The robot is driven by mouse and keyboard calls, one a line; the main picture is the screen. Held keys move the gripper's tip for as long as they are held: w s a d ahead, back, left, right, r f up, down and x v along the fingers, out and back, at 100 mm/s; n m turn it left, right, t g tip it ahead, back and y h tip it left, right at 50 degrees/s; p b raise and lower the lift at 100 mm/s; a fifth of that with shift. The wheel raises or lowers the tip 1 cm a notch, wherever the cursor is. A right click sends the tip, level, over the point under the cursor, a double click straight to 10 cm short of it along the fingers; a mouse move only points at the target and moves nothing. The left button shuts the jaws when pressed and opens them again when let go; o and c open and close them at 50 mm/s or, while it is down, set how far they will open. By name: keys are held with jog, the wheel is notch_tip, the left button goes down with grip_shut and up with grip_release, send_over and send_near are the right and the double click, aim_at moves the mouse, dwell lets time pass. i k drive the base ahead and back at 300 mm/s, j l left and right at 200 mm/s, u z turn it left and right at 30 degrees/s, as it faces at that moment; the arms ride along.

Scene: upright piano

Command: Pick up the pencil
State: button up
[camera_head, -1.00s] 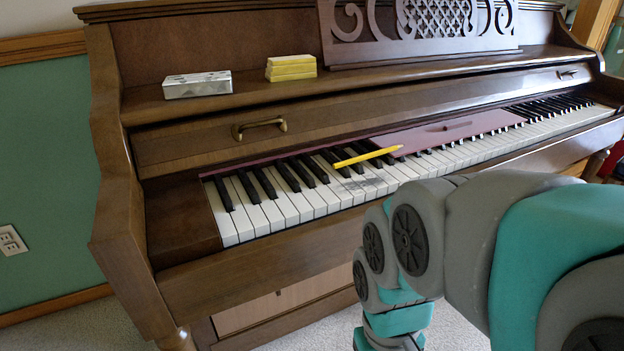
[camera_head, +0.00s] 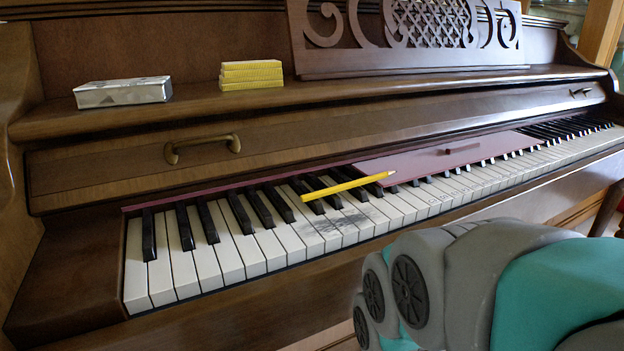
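A yellow pencil (camera_head: 347,186) lies across the piano keys (camera_head: 262,249), in the left half of the keyboard. It slants up to the right, its right end by the edge of a flat pinkish board. My gripper does not show; only links of my arm fill the lower right, in front of the piano. Nothing hides the pencil.
The pinkish board (camera_head: 445,158), with a small dark bar on it, covers part of the keys. A silver box (camera_head: 122,92) and a yellow stack (camera_head: 251,75) stand on the shelf. A brass handle (camera_head: 202,148) sticks out below. Dark smudges mark some keys.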

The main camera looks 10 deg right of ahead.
aim_at(355, 183)
jog(key=k+l+u, duration=0.1)
jog(key=l, duration=0.3)
jog(key=k+l+u, duration=0.15)
jog(key=l, duration=0.2)
jog(key=l+u, duration=0.1)
jog(key=l, duration=0.3)
jog(key=k+l+u, duration=0.2)
jog(key=k+l, duration=0.15)
jog(key=l, duration=0.3)
